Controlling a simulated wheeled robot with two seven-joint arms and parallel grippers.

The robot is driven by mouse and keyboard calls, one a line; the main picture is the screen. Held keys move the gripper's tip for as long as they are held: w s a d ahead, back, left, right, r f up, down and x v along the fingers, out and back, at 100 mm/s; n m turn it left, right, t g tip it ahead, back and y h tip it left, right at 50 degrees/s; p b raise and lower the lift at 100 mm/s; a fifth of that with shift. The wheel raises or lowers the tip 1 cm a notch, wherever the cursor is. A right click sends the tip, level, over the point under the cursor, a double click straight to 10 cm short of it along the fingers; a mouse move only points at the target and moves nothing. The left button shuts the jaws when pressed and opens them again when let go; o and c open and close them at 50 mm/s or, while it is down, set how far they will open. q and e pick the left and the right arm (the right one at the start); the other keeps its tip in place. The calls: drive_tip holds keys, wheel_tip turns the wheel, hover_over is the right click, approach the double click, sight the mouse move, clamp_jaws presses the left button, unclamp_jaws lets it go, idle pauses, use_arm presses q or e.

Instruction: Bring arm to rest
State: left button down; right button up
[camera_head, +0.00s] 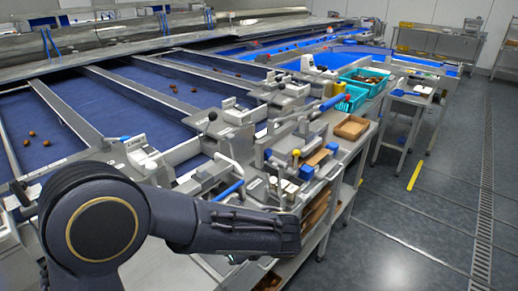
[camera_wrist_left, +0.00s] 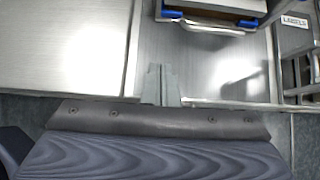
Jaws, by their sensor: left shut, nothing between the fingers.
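My left arm (camera_head: 215,222) comes in from the lower left of the head view and reaches right, along the front of the work stations. Its gripper is hidden behind the arm in that view. In the left wrist view my left gripper (camera_wrist_left: 160,86) shows as two slim grey fingers, shut with nothing between them. The fingers are over a bare metal surface (camera_wrist_left: 195,75). My right gripper and arm are in neither view.
Blue conveyor lanes (camera_head: 130,90) carry a few scattered dates. Beside my arm stands a metal bench crowded with devices, a brown tray (camera_head: 351,127) and teal crates (camera_head: 364,84). In the wrist view a holder marked LABELS (camera_wrist_left: 294,21) is at the right.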

use_arm(q)
drive_tip(key=s+a+r+n+g+h, duration=0.2)
drive_tip(key=s+a+n+g+h, duration=0.25)
drive_tip(key=s+a+n, duration=0.6)
drive_tip(key=s+r+n+t+h, duration=0.3)
drive_tip(key=s+n+t+h, duration=0.2)
drive_tip(key=s+n, duration=0.5)
drive_tip(key=n+h, duration=0.1)
drive_tip(key=n, duration=0.5)
drive_tip(key=shift+s+d, duration=0.3)
drive_tip(key=shift+s, duration=0.05)
